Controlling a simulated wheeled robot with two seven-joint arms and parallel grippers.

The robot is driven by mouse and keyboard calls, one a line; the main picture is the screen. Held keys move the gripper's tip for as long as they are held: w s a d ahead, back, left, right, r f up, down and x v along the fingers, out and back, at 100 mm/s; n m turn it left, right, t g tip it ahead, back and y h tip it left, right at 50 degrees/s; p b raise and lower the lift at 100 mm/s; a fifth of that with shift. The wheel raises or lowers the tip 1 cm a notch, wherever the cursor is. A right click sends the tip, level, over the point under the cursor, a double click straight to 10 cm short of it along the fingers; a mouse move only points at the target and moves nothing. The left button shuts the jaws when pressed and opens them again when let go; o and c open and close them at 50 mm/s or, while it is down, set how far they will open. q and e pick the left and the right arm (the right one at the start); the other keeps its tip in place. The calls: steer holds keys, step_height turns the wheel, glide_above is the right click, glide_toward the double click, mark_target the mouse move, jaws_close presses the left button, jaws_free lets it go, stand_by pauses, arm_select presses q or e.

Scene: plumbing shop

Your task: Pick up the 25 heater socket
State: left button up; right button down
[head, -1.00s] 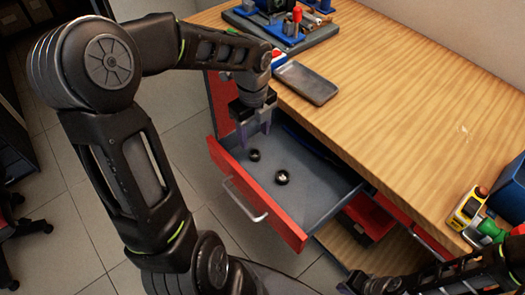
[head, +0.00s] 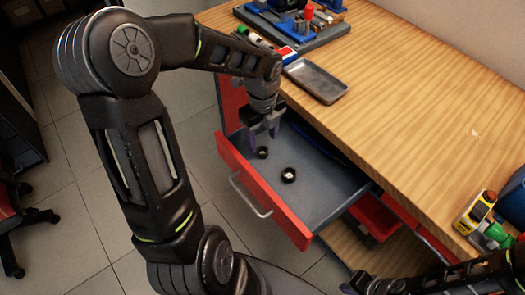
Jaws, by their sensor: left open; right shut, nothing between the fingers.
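Two small dark round heater sockets lie in the open drawer (head: 327,193). The smaller-looking socket (head: 262,153) is towards the drawer's left end, and the larger-looking one (head: 289,175) is nearer the middle. No size marks are readable, so I cannot tell which is the 25. My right gripper (head: 362,284) is low at the bottom edge, dark and partly cut off, shut and away from the sockets.
The red drawer front (head: 262,194) with its metal handle and the wooden worktop (head: 420,120) bound the drawer space. A grey tray (head: 316,81) lies on the worktop near the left arm.

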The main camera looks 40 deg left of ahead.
mark_target(262, 150)
arm_select(q)
step_height(262, 150, down, 5)
steer(key=shift+r, duration=0.1)
steer(key=shift+c, duration=0.5)
jaws_close()
stand_by(0.6)
